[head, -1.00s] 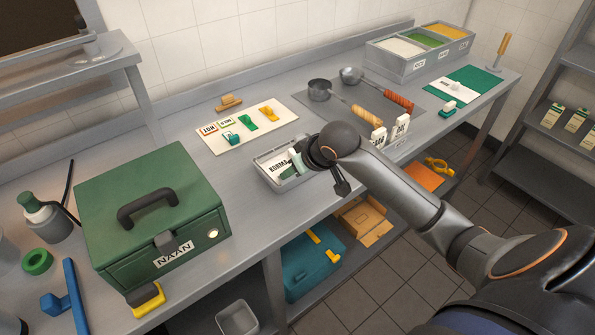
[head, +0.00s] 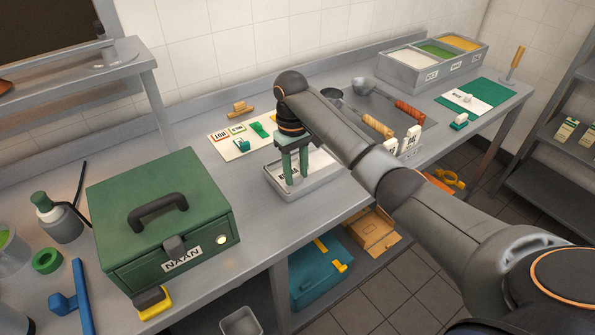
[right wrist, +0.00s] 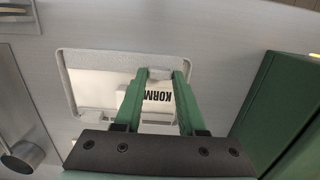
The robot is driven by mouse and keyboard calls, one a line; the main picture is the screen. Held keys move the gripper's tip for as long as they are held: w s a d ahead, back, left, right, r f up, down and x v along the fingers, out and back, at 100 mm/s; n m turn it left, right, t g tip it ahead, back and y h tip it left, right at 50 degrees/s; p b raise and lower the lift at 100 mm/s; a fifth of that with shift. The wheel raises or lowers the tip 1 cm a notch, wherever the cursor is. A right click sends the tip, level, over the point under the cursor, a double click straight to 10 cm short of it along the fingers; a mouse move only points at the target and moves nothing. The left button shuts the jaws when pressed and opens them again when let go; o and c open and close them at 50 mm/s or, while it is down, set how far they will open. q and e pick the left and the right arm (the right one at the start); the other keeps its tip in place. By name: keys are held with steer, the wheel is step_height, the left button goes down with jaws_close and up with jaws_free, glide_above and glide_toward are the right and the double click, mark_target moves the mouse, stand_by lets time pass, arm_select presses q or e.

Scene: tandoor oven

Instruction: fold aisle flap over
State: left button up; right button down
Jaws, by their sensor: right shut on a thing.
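My right gripper (head: 293,180) points down into the tray with green fingers. Its fingertips (right wrist: 160,74) are closed on a small light grey piece over the label's aisle side. I cannot tell for sure whether this piece is the aisle flap. My left gripper is not in view.
A green NAAN box (head: 160,215) stands left of the tray. A white card (head: 228,148) with colored pieces lies behind it. Ladles (head: 365,88) and a bin rack (head: 435,65) are to the right. The counter between box and tray is clear.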

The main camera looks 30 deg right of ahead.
steer(key=shift+f+g, duration=0.25)
steer(key=shift+g, duration=0.25)
steer(key=shift+c, duration=2.4)
jaws_free()
steer(key=shift+r, duration=0.1)
steer(key=shift+w, duration=0.1)
step_height(320, 180, up, 12)
steer(key=w, duration=0.1)
steer(key=shift+w+r, duration=0.15)
steer(key=shift+w, duration=0.2)
